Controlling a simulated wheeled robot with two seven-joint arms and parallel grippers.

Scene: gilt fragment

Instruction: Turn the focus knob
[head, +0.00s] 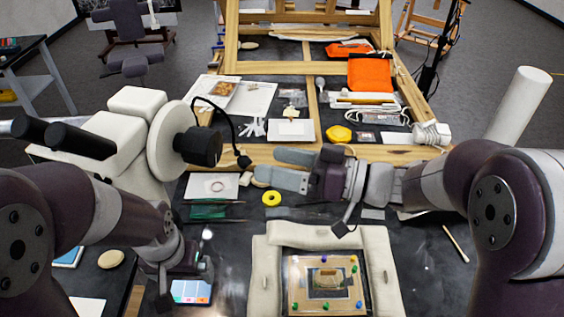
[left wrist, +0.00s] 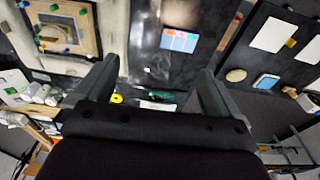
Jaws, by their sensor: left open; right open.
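The microscope (head: 128,130) is a white body with black eyepieces at the left of the head view. A black round knob (head: 200,146), which looks like the focus knob, sticks out to the right from its white disc (head: 170,140). My right gripper (head: 266,163) is open and empty, with its fingers pointing left toward the knob and a clear gap between them. My left gripper (head: 186,280) is low, below the microscope, over the dark table. Its two fingers are spread with nothing between them in the left wrist view (left wrist: 155,92). I cannot make out the knob in that view.
A padded frame holds a gilt fragment board (head: 328,284) at the front centre. A colour card (head: 192,291) lies by my left gripper. A yellow ring (head: 271,198) lies below my right gripper. A wooden easel (head: 300,67) with tools stands behind.

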